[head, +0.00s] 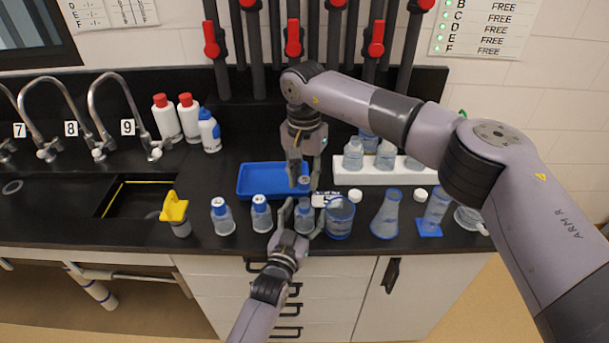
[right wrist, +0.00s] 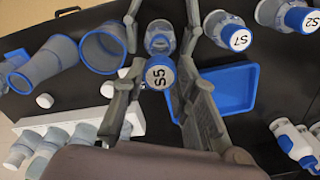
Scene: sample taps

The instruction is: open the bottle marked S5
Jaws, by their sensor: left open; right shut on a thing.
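The bottle marked S5 (head: 304,216) stands upright near the counter's front edge, a clear body with its neck uncovered. Its blue cap (head: 304,184), with the S5 label on a white top, is apart from the bottle, just above it. My right gripper (head: 304,178) points down and is shut on this cap. In the right wrist view the cap (right wrist: 160,77) sits between the fingers, with the bottle body (right wrist: 160,36) beyond it. My left gripper (head: 301,222) is open, with its fingers on either side of the bottle.
A blue tray (head: 246,181) lies behind. A blue-rimmed beaker (head: 340,218) is close on the right, then a flask (head: 387,218). A white rack (head: 345,178) stands behind these.

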